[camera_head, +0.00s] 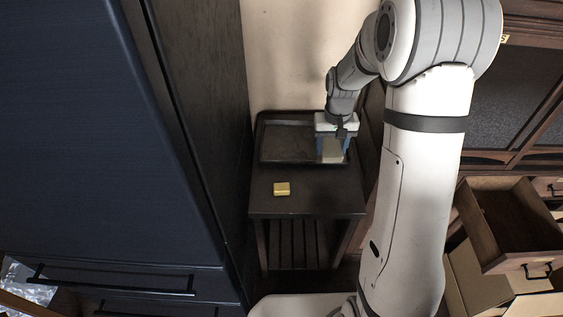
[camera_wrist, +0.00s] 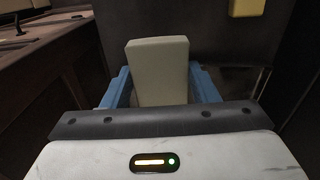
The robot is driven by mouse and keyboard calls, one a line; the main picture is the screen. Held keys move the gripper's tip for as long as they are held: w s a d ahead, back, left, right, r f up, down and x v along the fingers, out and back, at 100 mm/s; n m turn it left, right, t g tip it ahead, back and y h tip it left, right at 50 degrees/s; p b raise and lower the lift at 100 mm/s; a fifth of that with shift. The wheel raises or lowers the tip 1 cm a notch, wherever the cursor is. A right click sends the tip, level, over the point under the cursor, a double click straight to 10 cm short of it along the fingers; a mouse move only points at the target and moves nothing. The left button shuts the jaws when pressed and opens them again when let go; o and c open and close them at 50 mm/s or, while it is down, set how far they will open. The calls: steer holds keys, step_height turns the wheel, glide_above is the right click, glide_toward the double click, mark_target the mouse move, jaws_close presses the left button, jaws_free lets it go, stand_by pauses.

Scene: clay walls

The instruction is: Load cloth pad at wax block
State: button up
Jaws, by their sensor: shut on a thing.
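My gripper (camera_head: 332,143) has blue fingers and is shut on a pale cream block-like piece, which I take as the cloth pad (camera_head: 332,155). In the wrist view the pad (camera_wrist: 158,70) stands out between the two blue fingers of my gripper (camera_wrist: 158,88). In the head view the pad is over the right part of a dark tray. A small yellow block, the wax block (camera_head: 282,189), lies on the dark table in front of the tray, left of and apart from my gripper. The wax block also shows at the upper edge of the wrist view (camera_wrist: 247,8), partly cut off.
The dark tray (camera_head: 285,140) lies at the back of the small slatted table (camera_head: 320,201), against a pale wall. A tall dark blue cabinet (camera_head: 110,140) stands close on the left. An open wooden drawer (camera_head: 512,222) juts out at the right. The tabletop right of the wax block is clear.

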steer(key=m+p, duration=0.1)
steer(key=p, duration=0.6)
glide_above(281, 188)
steer(key=f, duration=0.2)
steer(key=shift+m, duration=0.3)
steer(key=shift+f+b, duration=1.95)
steer(key=shift+f, duration=1.1)
steer(key=shift+f+b, duration=0.5)
step_height(281, 188, up, 7)
steer(key=p, duration=0.4)
steer(key=shift+p, duration=0.3)
